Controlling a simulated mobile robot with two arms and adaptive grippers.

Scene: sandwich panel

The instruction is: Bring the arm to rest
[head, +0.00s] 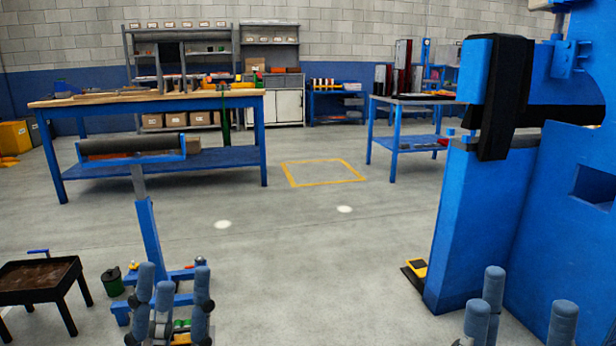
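My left gripper (173,278) stands at the bottom of the head view, left of the middle. Its grey-blue fingers point up and are spread, with nothing between their tips. My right gripper (525,292) is at the bottom right corner, its fingers also up and apart, with no object between them. The lower parts of both grippers are cut off by the picture edge. The task names no other object.
A large blue machine (480,220) fills the right side, close to my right gripper. A blue roller stand (150,235) stands beyond my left gripper. A black tray table (40,281) is at left. Workbenches (255,140) stand farther back. The middle floor is clear.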

